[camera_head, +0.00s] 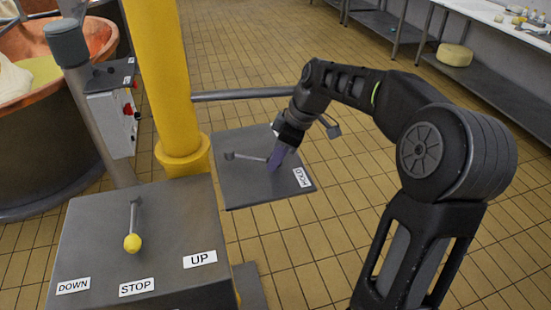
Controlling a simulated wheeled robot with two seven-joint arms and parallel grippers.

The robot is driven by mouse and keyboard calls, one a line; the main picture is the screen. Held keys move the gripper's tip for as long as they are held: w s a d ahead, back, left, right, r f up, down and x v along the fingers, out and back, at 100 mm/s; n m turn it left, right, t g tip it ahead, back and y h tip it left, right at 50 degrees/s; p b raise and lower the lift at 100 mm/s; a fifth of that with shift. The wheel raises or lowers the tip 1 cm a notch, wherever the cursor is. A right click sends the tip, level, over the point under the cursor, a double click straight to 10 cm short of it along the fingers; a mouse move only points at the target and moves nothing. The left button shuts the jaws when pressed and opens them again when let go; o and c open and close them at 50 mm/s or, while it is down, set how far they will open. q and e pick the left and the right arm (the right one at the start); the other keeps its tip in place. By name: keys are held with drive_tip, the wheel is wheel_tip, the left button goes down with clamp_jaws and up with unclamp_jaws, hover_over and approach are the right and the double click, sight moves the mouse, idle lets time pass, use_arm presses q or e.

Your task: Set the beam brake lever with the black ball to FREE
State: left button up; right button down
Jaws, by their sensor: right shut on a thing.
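The beam brake lever (248,157) is a thin grey rod on a flat dark grey plate (240,185) beside the yellow post. It runs from its pivot at the plate's left towards the right. My right gripper (275,162) is shut at the rod's right end, on the lever's ball, which the fingers hide. A white HOLD label (303,177) lies on the plate just right of the fingers. I see no FREE label. My left gripper is not in view.
A nearer grey box carries a yellow-ball lever (132,242) with DOWN, STOP and UP labels. The yellow post (165,80) and a horizontal grey bar (245,93) stand behind the plate. A copper vat (45,120) is at left. Tiled floor lies open at right.

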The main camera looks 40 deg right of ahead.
drive_tip(key=shift+w+d+n, duration=0.35)
drive_tip(key=shift+n, duration=0.05)
drive_tip(key=c, duration=1.1)
unclamp_jaws()
drive_tip(key=v, duration=0.8)
